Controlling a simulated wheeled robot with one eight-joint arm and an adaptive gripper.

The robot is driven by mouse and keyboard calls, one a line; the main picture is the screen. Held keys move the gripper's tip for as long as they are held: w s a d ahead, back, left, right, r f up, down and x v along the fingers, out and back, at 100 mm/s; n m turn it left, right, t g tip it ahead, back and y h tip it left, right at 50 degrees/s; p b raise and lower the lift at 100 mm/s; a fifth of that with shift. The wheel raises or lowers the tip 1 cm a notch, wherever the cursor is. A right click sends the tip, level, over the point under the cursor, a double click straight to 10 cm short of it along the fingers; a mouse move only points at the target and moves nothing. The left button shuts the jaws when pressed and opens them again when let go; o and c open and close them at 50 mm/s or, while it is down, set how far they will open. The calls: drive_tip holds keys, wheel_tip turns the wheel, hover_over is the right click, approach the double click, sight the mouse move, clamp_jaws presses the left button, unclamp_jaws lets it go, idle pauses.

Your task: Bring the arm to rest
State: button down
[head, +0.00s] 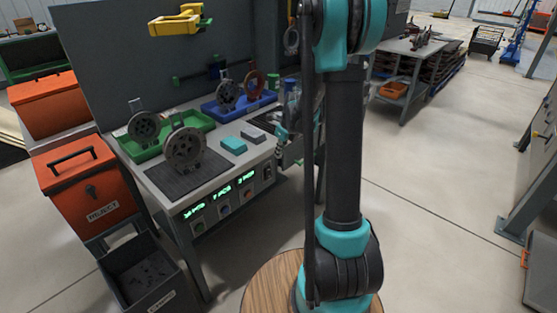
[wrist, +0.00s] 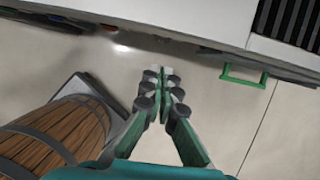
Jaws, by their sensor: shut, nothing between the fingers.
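My gripper (wrist: 160,72) is shut and empty in the wrist view, its two green fingers meeting at the tips above the pale floor. In the head view my teal and dark arm stands upright in front of the workbench (head: 215,181). The gripper is not clearly made out in the head view, where the arm covers part of the bench's right side.
The bench bears a green tray (head: 190,123), a blue tray (head: 240,102), dark wheel-like parts and a teal block (head: 234,145). An orange reject bin (head: 88,182) and a dark bin (head: 150,274) stand left. A barrel (wrist: 62,130) is near my gripper. Open floor lies right.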

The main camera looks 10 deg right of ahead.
drive_tip(key=shift+r, duration=0.4)
drive_tip(key=shift+s, duration=0.1)
